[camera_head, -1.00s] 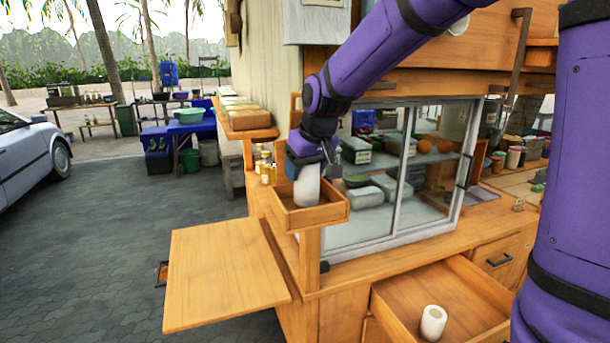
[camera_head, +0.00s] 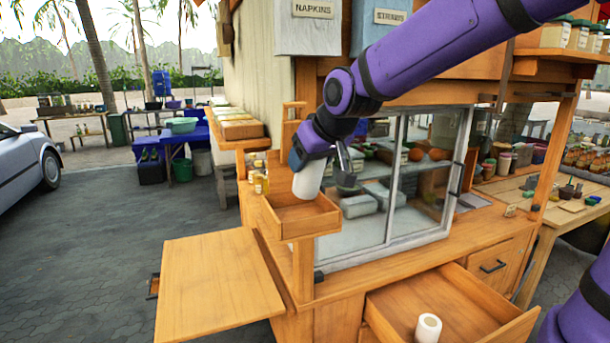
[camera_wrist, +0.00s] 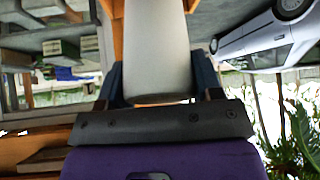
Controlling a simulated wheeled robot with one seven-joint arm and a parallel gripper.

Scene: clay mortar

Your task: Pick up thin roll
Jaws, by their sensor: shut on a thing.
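A white roll (camera_head: 309,180) is held in my gripper (camera_head: 313,166), tilted, just above a small open wooden box (camera_head: 312,222) on the cart's corner. In the wrist view the same roll (camera_wrist: 156,55) fills the middle, between the two dark fingers of my gripper (camera_wrist: 160,80), which are shut on it. A second white roll (camera_head: 428,328) with a hollow core stands upright in the open drawer (camera_head: 470,303) at the lower right, well away from my gripper.
A glass display case (camera_head: 385,190) stands right beside the box. Small bottles (camera_head: 260,178) stand behind the box's left side. A fold-out wooden shelf (camera_head: 215,285) sticks out at the lower left. Paved ground lies open to the left.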

